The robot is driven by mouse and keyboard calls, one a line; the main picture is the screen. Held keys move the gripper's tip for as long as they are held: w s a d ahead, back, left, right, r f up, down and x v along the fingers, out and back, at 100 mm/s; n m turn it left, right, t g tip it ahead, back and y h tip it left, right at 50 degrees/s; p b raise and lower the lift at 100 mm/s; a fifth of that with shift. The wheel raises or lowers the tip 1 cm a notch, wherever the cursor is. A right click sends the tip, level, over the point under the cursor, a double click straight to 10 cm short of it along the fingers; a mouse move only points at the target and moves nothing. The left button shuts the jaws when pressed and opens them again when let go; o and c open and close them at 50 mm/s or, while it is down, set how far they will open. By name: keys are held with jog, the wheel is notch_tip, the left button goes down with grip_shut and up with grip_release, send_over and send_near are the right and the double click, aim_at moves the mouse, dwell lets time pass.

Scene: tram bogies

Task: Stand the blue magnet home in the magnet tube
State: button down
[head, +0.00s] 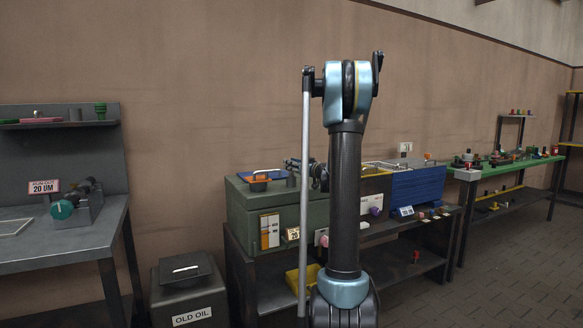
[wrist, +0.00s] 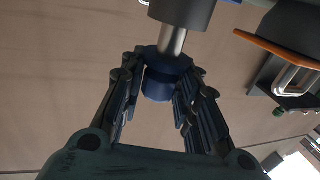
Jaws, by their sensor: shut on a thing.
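In the wrist view my gripper (wrist: 160,72) is shut on the blue magnet (wrist: 157,90), a dark blue knob-like grip between the fingertips. A bright steel shaft runs from the grip to a dark grey cylinder (wrist: 184,10) at the top edge. The shaft's far end is hidden there; I cannot tell whether the cylinder is the magnet tube or part of the magnet. In the head view my gripper (head: 312,170) is small and mostly hidden behind my arm, above the green cabinet on the middle bench. The magnet cannot be made out there.
An old oil bin (head: 188,290) and a grey bench (head: 60,250) are at left. A green-topped bench (head: 510,162) stands at right.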

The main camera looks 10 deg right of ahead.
jog(key=shift+f, duration=1.2)
jog(key=c, duration=1.1)
grip_release()
jog(key=v, duration=1.2)
jog(key=shift+f, duration=0.2)
jog(key=shift+a, duration=0.1)
jog(key=s+a+f+m+g+h, duration=0.1)
jog(key=s+a+f+g, duration=0.3)
jog(key=s+a, duration=0.5)
jog(key=s+a+f+m+g+h, duration=0.1)
jog(key=s+a+f+g, duration=0.35)
jog(key=s, duration=0.95)
jog(key=s+d+f+m+g+h, duration=0.1)
jog(key=s+d+f+h, duration=0.1)
jog(key=s+f, duration=0.2)
jog(key=s+d+f+m+g+h, duration=0.2)
jog(key=s+f+h, duration=0.1)
jog(key=s, duration=0.8)
jog(key=s+d+f+m+g+h, duration=0.1)
jog(key=s+d+f+h, duration=0.1)
jog(key=s+f, duration=0.4)
jog(key=shift+s+d+f+h, duration=0.1)
jog(key=shift+s+d+h, duration=0.15)
jog(key=shift+s, duration=0.3)
jog(key=shift+s+d+h, duration=0.15)
jog(key=shift+s+d, duration=0.15)
jog(key=shift+s, duration=0.3)
